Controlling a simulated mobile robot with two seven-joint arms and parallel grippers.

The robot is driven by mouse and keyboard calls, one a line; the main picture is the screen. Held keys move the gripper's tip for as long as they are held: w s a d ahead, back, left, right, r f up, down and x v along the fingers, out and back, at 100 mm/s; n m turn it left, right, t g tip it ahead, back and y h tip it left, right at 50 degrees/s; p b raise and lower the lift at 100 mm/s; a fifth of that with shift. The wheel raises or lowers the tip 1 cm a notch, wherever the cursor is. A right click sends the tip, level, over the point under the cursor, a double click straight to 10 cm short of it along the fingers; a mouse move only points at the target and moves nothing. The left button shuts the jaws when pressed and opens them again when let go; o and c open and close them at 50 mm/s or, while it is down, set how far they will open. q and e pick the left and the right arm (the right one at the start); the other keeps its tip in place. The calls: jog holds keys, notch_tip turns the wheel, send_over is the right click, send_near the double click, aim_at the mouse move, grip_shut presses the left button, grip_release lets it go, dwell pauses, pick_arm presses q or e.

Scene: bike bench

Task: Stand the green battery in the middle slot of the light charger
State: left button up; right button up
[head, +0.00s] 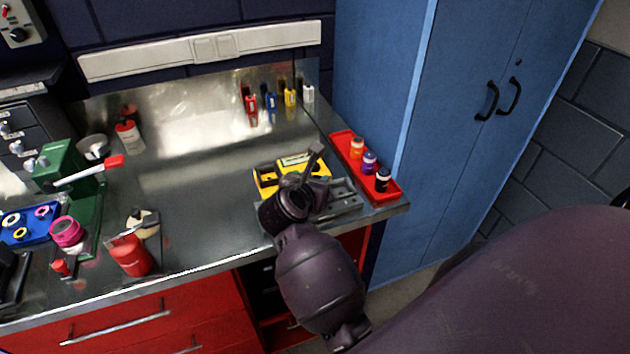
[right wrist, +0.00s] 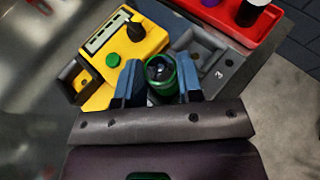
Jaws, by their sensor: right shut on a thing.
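My right gripper (right wrist: 160,84) is shut on the green battery (right wrist: 160,66), with one blue fingertip on each side. The battery's dark round end faces the wrist camera. Just beyond and beside it is a dark grey slotted block (right wrist: 229,62), which I take as the charger; a slot marked 3 shows to the right. The block also shows in the head view (head: 347,201). The gripper and battery hide its middle part, so I cannot tell whether the battery is in the slot or above it. My left gripper is not in view.
A yellow box (right wrist: 101,75) with a display, green button and black knob stands against the block's left. A red tray (head: 393,189) with several small bottles is on the right, by the bench edge. The bench middle (head: 195,185) is clear. A blue cabinet (head: 385,80) stands beyond.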

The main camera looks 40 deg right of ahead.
jog(key=shift+f, duration=0.35)
jog(key=shift+f+b, duration=0.25)
jog(key=shift+b, duration=0.15)
jog(key=o, duration=0.7)
jog(key=shift+c, duration=0.2)
